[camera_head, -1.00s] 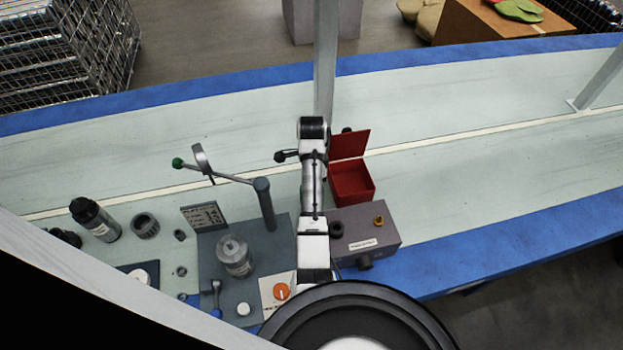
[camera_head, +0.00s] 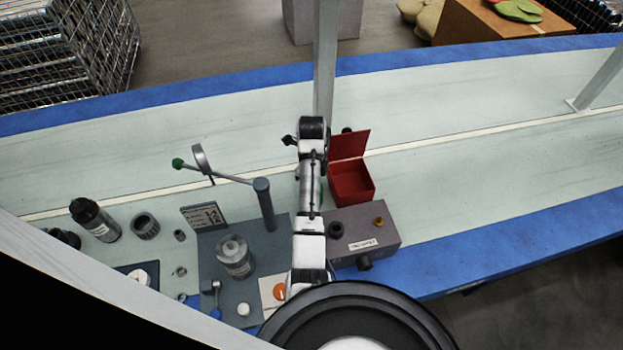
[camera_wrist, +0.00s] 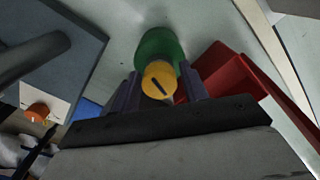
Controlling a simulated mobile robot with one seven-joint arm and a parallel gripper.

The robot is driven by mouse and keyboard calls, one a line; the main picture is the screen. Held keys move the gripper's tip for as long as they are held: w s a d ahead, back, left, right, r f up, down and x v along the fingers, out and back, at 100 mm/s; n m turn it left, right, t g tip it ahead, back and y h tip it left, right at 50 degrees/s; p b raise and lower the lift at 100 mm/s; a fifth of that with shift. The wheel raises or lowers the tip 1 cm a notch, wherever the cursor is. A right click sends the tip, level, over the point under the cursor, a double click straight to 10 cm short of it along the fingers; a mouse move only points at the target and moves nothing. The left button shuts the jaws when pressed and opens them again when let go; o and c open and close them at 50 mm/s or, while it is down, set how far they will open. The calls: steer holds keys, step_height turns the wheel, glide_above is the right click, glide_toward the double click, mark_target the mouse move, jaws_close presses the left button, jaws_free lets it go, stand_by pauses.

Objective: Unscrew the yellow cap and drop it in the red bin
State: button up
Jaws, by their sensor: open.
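The round yellow cap (camera_wrist: 159,80) with a dark slot shows in the wrist view, at the near end of a green cylinder (camera_wrist: 158,45). My gripper (camera_wrist: 161,88) is open, with one finger on each side of the cap. I cannot tell whether the fingers touch it. In the head view my arm hides the cap and most of the green cylinder. The red bin (camera_head: 351,184) stands with its lid raised just right of my arm. Its red wall also shows right of my gripper in the wrist view (camera_wrist: 225,75).
A grey box (camera_head: 365,237) with a black and an amber knob stands in front of the bin. Left of my arm are a grey plate (camera_head: 216,262) with a metal cylinder (camera_head: 235,257), a lever post (camera_head: 264,203) and a dark bottle (camera_head: 94,219). The bench right of the bin is clear.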

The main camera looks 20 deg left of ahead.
steer(key=m, duration=0.7)
steer(key=c, duration=0.8)
steer(key=shift+n, duration=1.7)
steer(key=o, duration=0.5)
steer(key=shift+c, duration=0.2)
steer(key=c, duration=0.5)
steer(key=shift+w+r, duration=0.1)
steer(key=shift+r, duration=0.2)
